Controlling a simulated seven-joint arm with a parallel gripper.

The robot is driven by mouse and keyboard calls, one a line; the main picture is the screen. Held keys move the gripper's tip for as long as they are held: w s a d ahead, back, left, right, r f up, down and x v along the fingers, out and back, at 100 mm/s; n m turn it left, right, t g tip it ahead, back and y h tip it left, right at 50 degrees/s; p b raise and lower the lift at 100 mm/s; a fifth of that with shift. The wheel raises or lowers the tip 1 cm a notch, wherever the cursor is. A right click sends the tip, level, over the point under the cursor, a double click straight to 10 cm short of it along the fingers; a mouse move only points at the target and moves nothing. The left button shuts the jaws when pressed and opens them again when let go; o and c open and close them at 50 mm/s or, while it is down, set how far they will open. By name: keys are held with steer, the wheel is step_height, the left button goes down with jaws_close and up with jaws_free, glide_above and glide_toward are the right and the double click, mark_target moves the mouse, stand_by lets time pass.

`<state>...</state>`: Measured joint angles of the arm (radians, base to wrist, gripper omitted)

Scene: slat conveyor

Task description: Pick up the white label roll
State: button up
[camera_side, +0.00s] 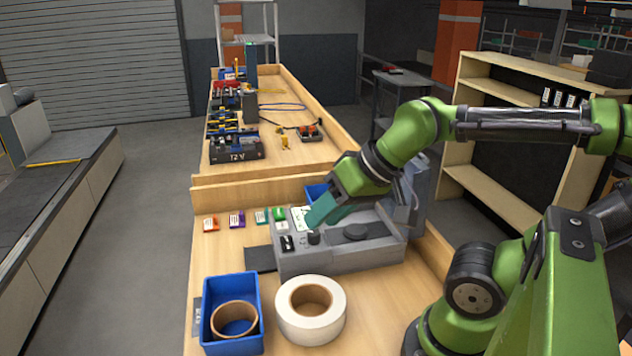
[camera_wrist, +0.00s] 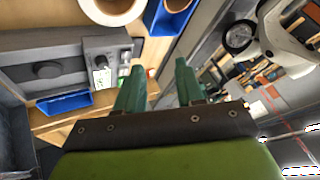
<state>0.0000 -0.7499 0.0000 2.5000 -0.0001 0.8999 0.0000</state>
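The white label roll (camera_side: 309,331) lies flat on the wooden bench, in front of the grey machine and right of a blue bin. It is a thick white ring with a brown core. In the wrist view the roll (camera_wrist: 112,21) is partly cut off at the top edge. My gripper (camera_side: 312,222) is above the grey machine, behind and above the roll and apart from it. In the wrist view my gripper (camera_wrist: 158,68) has two teal fingers spread apart with nothing between them.
The blue bin (camera_side: 238,347) holds a tan roll (camera_side: 218,320) close to the white roll. The grey machine (camera_side: 335,262) stands between my gripper and the roll. Small coloured boxes (camera_side: 237,220) sit behind the machine's left end. Bare wood lies right of the roll.

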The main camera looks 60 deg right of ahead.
steer(key=o, duration=0.4)
steer(key=shift+o, duration=0.2)
steer(key=shift+f, duration=0.1)
